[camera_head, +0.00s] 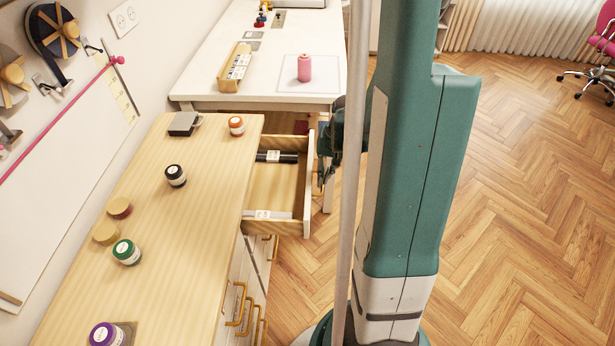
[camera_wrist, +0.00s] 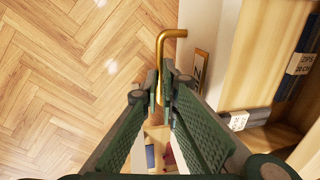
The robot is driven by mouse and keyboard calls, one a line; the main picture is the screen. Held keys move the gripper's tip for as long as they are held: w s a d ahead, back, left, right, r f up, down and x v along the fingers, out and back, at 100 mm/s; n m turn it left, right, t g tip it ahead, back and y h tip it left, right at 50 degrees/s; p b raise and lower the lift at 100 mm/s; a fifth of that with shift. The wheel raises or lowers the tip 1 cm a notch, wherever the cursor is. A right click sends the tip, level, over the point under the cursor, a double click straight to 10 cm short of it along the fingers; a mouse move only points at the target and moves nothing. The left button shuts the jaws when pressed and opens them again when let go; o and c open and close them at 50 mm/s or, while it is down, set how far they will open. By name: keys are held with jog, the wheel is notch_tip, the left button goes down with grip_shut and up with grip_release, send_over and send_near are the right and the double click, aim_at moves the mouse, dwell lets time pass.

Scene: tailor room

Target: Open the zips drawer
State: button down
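The zips drawer (camera_head: 308,200) is pulled out from the wooden cabinet (camera_head: 215,190). Its inside shows a dark packet with a white label near the far side and a pale packet near the near side. In the wrist view, a packet label (camera_wrist: 302,64) reads "ZIPS 20 CM". The gold drawer handle (camera_wrist: 161,60) stands on the white front, beside a label with a "Z". My gripper (camera_wrist: 161,92) has its fingertips close together on both sides of the handle.
Several thread spools, such as the black one (camera_head: 176,175), stand on the cabinet top. Other gold-handled drawers (camera_head: 238,303) below and nearer look shut. A white table (camera_head: 300,40) with a pink spool (camera_head: 304,67) stands beyond.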

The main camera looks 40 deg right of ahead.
jog(key=s+d, duration=0.5)
jog(key=s, duration=0.1)
jog(key=shift+d, duration=0.4)
jog(key=c, duration=2.9)
grip_release()
jog(key=shift+o, duration=0.2)
jog(key=shift+w, duration=0.1)
jog(key=shift+r, duration=0.1)
notch_tip(320, 180, up, 12)
jog(key=s+d, duration=0.1)
jog(key=shift+s+d+f, duration=0.25)
jog(key=shift+s, duration=0.05)
